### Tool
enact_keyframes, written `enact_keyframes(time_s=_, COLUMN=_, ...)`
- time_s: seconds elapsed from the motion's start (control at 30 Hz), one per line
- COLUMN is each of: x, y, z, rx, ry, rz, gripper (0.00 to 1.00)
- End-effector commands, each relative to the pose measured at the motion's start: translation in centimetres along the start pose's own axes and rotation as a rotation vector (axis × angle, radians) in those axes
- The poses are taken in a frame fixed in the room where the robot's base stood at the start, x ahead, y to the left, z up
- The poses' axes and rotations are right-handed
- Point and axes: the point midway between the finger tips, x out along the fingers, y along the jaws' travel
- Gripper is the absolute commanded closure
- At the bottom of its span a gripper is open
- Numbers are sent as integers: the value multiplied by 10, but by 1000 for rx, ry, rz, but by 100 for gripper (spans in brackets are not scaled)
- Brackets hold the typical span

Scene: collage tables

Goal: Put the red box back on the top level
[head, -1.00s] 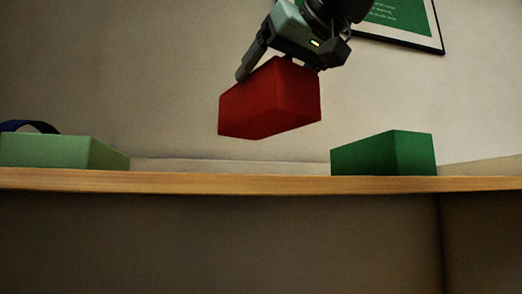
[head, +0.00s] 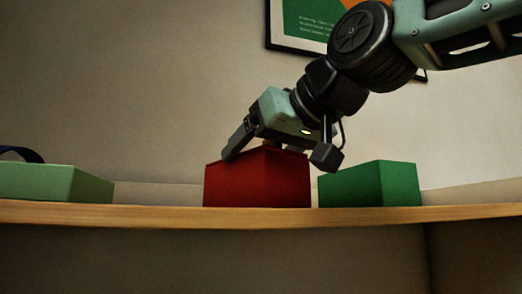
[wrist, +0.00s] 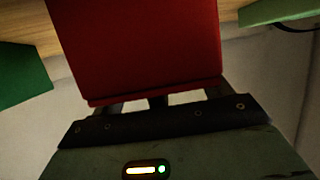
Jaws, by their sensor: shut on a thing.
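The red box (head: 257,180) is at the wooden top level (head: 150,213), between two green boxes. Its lower edge meets the board's front edge in the head view, so it appears to rest there. My gripper (head: 275,152) is above it, tilted, and shut on its upper part. In the wrist view the red box (wrist: 140,45) fills the upper middle, right in front of my gripper. The fingertips are mostly hidden there.
A dark green box (head: 370,184) stands close on the right of the red box, with a narrow gap. A light green box (head: 55,184) is at the left, with a dark blue curved thing (head: 22,154) behind it. Bare board lies between it and the red box.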

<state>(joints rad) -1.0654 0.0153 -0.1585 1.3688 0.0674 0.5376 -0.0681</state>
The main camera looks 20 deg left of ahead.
Motion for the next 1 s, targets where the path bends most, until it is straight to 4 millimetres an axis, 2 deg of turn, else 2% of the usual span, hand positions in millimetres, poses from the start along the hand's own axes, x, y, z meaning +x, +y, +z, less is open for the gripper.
enact_keyframes(time_s=0.17, x=0, y=0, z=2, rx=0, ry=3, rz=0, gripper=60)
enact_keyframes(time_s=0.2, x=1, y=0, z=2, rx=0, ry=-1, rz=0, gripper=17)
enact_keyframes(time_s=0.27, x=1, y=0, z=2, rx=0, ry=-1, rz=0, gripper=1)
enact_keyframes(time_s=0.67, x=-3, y=0, z=1, rx=1, ry=1, rz=0, gripper=1)
enact_keyframes(time_s=0.77, x=-17, y=0, z=3, rx=1, ry=4, rz=0, gripper=1)
enact_keyframes(time_s=1.0, x=-68, y=1, z=4, rx=0, ry=6, rz=1, gripper=1)
